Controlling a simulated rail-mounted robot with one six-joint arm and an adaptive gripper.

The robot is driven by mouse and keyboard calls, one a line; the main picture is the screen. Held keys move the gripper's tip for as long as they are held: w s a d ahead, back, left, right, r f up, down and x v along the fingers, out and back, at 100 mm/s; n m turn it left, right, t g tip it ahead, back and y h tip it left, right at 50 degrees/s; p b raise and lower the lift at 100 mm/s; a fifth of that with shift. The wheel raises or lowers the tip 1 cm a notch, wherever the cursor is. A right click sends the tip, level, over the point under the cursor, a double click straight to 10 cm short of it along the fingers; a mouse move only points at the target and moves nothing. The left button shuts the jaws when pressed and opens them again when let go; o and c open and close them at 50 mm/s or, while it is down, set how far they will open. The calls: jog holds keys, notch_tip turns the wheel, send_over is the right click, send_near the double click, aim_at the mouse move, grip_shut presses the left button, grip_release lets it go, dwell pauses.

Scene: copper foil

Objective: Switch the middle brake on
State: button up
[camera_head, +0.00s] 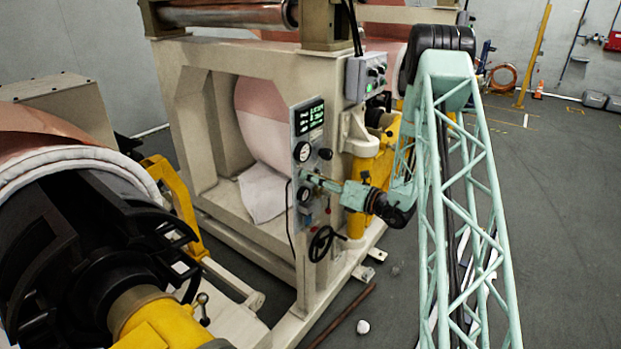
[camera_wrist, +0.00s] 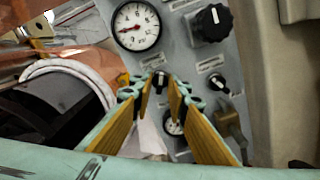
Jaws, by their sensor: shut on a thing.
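My gripper (camera_wrist: 160,88) has its two yellow-padded fingers around a small black switch knob (camera_wrist: 160,80) on the grey control panel (camera_head: 297,172). The knob sits between the fingertips, with a white mark on its face. In the head view my gripper (camera_head: 312,180) reaches the panel from the right and hides this knob. A second small black knob (camera_wrist: 217,83) is to the right in the wrist view, apart from the fingers. The labels are too small to read, so I cannot tell which switch is the middle brake.
A dial gauge (camera_wrist: 137,27) and a large black knob (camera_wrist: 211,23) are above the fingers in the wrist view. A lower gauge (camera_wrist: 174,124) is partly hidden behind them. A black handwheel (camera_head: 322,243) projects below the panel. A large copper roll (camera_head: 40,125) stands at the left.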

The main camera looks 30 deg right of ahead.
jog(key=shift+n+b, duration=0.5)
jog(key=shift+b, duration=0.2)
jog(key=n+b, duration=1)
jog(key=b, duration=0.1)
jog(key=shift+n+b, duration=0.3)
jog(key=shift+b, duration=0.1)
dwell(0.5)
jog(key=o, duration=0.5)
jog(key=shift+s, duration=0.1)
jog(key=shift+v, duration=5.95)
